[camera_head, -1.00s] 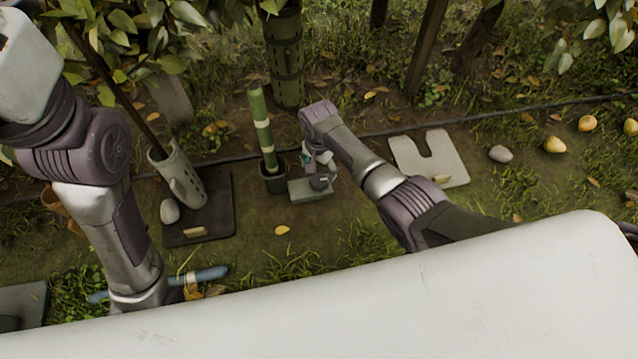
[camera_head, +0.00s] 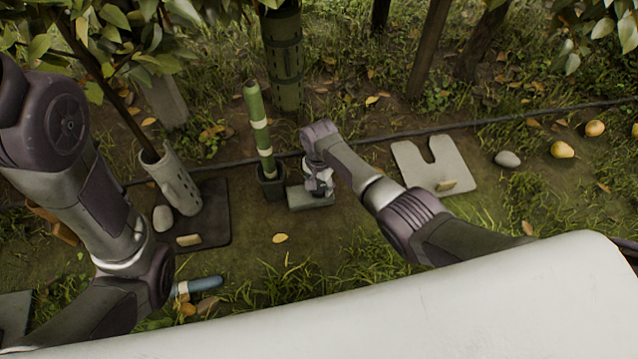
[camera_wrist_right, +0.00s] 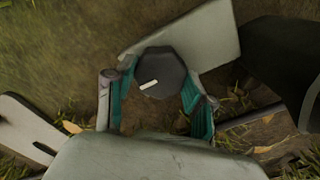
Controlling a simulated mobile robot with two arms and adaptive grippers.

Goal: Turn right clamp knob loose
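The clamp knob (camera_wrist_right: 162,73) is dark and faceted with a white mark, and sits by a pale grey block in the right wrist view. In the head view the block (camera_head: 300,201) lies beside a black socket, under my right gripper (camera_head: 320,188), which largely hides the knob. In the right wrist view the teal-padded fingers of my right gripper (camera_wrist_right: 156,88) stand on either side of the knob, with tips close to it. I cannot tell whether both pads touch it. My left arm (camera_head: 75,190) is at the left; its gripper is out of view.
A green banded stake (camera_head: 259,125) stands in the black socket (camera_head: 271,183), left of the block. A perforated pale tube (camera_head: 177,183) leans over a dark mat (camera_head: 215,225). A notched pale plate (camera_head: 425,165) lies to the right. A dark hose (camera_head: 400,133) runs behind.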

